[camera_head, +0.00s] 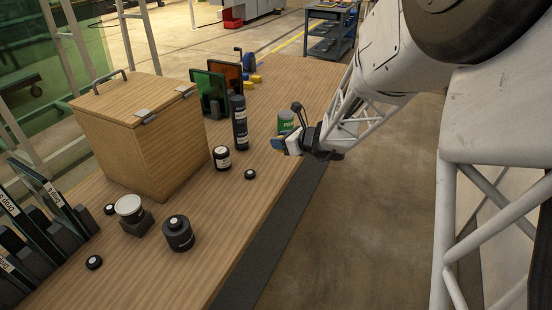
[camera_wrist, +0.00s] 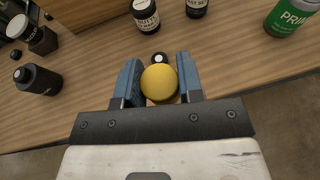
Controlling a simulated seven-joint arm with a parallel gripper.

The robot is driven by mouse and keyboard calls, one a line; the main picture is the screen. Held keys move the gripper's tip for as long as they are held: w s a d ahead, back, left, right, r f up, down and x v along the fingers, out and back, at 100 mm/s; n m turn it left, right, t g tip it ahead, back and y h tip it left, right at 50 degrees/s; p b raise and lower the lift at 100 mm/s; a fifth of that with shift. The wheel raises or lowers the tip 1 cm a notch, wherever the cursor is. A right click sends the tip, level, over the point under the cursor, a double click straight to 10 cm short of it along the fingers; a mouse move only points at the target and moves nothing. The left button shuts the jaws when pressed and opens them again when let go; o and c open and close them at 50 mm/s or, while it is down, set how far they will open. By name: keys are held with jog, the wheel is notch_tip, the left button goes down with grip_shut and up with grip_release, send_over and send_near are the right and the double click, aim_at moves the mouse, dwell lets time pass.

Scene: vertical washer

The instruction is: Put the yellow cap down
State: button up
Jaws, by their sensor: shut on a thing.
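The yellow cap (camera_wrist: 159,83) is round and smooth and sits between the two blue fingers in the wrist view. My gripper (camera_wrist: 158,70) is shut on it, one finger on each side. In the head view my gripper (camera_head: 284,144) is near the table's right edge, just in front of the green can (camera_head: 286,121). The cap cannot be made out clearly there. In the wrist view a small black cap with a white top (camera_wrist: 159,58) shows just beyond the yellow cap, on the wooden table (camera_wrist: 95,70).
A labelled black bottle (camera_head: 221,157) and a tall black bottle (camera_head: 239,122) stand left of my gripper. A wooden box (camera_head: 140,140) stands farther left. The table's right front strip is clear.

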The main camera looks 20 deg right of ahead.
jog(key=shift+d, duration=0.5)
notch_tip(320, 180, down, 11)
jog(key=shift+w+d, duration=0.1)
send_over(275, 157)
jog(key=shift+f, duration=0.75)
dwell(0.4)
jog(key=shift+f, duration=1.75)
jog(key=shift+f, duration=0.1)
